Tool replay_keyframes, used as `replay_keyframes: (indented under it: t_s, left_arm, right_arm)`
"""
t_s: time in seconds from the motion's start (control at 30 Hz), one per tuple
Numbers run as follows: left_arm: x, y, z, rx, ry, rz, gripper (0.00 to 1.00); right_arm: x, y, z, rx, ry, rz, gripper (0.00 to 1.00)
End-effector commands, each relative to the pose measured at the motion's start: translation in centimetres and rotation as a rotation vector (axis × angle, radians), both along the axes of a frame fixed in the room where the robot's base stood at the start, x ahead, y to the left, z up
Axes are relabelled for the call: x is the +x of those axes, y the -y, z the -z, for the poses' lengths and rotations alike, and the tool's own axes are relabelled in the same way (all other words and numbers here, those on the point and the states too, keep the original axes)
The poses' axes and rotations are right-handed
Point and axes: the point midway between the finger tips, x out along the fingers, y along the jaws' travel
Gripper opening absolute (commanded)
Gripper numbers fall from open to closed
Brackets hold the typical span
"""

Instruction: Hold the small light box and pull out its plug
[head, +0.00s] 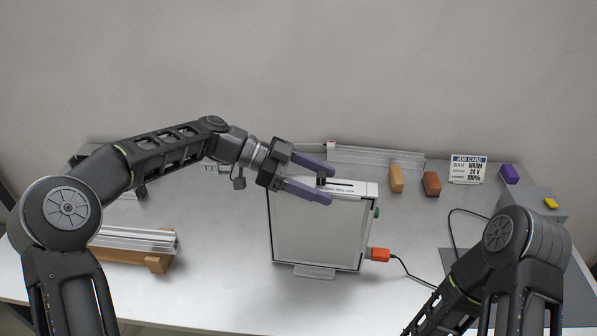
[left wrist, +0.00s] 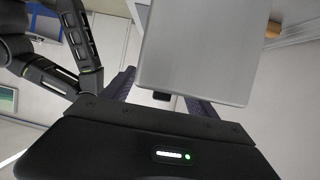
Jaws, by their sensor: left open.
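The small light box (head: 318,230) stands upright in the middle of the table, with a pale front panel and a foot below. The orange plug (head: 380,254) sits at its lower right side, with a dark cable running off to the right. My left gripper (head: 331,186) is open at the box's top edge, its purple fingers one behind the other; I cannot tell whether they touch it.
An orange block (head: 396,178), a brown block (head: 431,183) and a job card (head: 467,169) stand at the back right. A grey unit (head: 540,203) with a yellow button is at far right. Metal rails (head: 130,238) on wooden supports lie at left. The table front is clear.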

Motion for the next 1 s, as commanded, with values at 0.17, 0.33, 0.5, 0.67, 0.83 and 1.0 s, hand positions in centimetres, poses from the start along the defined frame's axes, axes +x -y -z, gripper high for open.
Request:
replay_keyframes:
  t_s: [0.17,0.33,0.5,0.67,0.83,1.0]
  left_arm:
    - [-0.2,2.2,0.9,0.000,0.001,0.000,0.67]
    - [-0.2,2.9,1.2,0.001,0.001,-0.001,0.67]
    - [-0.2,2.9,1.2,0.001,0.002,-0.001,0.67]
    - [-0.2,2.9,1.2,0.001,0.002,-0.001,0.61]
    - [-0.2,2.9,1.2,0.001,0.002,-0.001,0.47]
    - [-0.2,2.9,1.2,0.001,0.002,-0.001,0.33]
  right_arm:
    - [0.0,0.0,0.0,0.000,0.000,0.000,0.00]
    - [0.0,0.0,0.0,0.000,0.000,0.000,0.00]
    - [0.0,0.0,0.0,0.000,0.000,0.000,0.00]
    - [0.0,0.0,0.0,0.000,0.000,0.000,0.00]
    - [0.0,0.0,0.0,0.000,0.000,0.000,0.00]
    - [0.0,0.0,0.0,0.000,0.000,0.000,0.00]
